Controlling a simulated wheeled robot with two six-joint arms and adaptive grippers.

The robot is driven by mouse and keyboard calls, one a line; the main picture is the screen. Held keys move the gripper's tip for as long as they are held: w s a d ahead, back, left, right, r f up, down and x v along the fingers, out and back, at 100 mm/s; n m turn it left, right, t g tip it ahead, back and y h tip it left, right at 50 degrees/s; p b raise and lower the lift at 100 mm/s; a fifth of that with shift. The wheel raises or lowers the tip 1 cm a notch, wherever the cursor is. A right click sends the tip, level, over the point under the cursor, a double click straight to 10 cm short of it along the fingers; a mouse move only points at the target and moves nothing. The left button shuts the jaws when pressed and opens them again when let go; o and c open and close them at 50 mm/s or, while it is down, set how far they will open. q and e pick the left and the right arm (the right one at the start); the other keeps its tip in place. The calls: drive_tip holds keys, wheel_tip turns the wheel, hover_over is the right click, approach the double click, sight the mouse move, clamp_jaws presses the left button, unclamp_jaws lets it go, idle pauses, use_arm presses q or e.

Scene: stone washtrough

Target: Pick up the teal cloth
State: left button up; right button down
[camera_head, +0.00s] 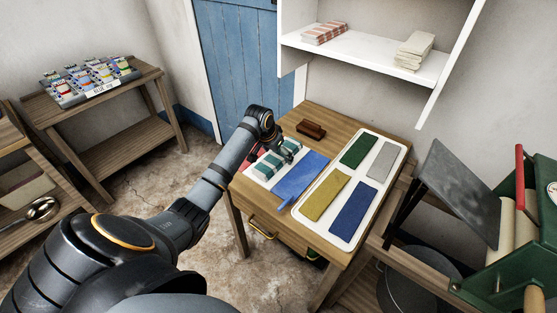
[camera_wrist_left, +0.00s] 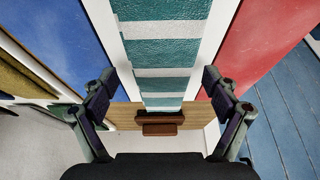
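The teal cloth (camera_head: 265,169) is striped teal and white and lies on the wooden table between a red cloth (camera_head: 250,157) and a blue cloth (camera_head: 300,177). My left gripper (camera_head: 285,155) is over the teal cloth and hides part of it. In the left wrist view, the teal cloth (camera_wrist_left: 167,58) runs up the middle of the picture. There the fingers of my left gripper (camera_wrist_left: 160,95) are spread apart, one to each side of the cloth, with nothing held between them. I cannot tell whether they touch it. My right gripper is not in view.
A white tray (camera_head: 325,172) with green, grey, mustard and dark blue cloths lies to the right. A brown wooden block or brush (camera_head: 311,129) lies at the table's back. A white shelf (camera_head: 370,60) hangs above. A green mangle (camera_head: 510,250) stands at right.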

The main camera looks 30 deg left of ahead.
use_arm(q)
drive_tip(key=c, duration=1.1)
drive_tip(key=shift+o, duration=0.2)
drive_tip(key=shift+r, duration=0.1)
drive_tip(key=shift+r, duration=0.35)
wheel_tip(320, 180, up, 3)
drive_tip(key=shift+s+f, duration=0.1)
drive_tip(key=shift+f, duration=0.1)
drive_tip(key=s+r, duration=0.4)
drive_tip(key=shift+d+r, duration=0.1)
drive_tip(key=shift+r, duration=0.25)
drive_tip(key=s+d+r+p, duration=0.1)
drive_tip(key=s+r+p, duration=0.2)
drive_tip(key=s, duration=0.6)
drive_tip(key=shift+d+p+v, duration=0.25)
drive_tip(key=shift+p+v, duration=0.1)
drive_tip(key=shift+v, duration=0.6)
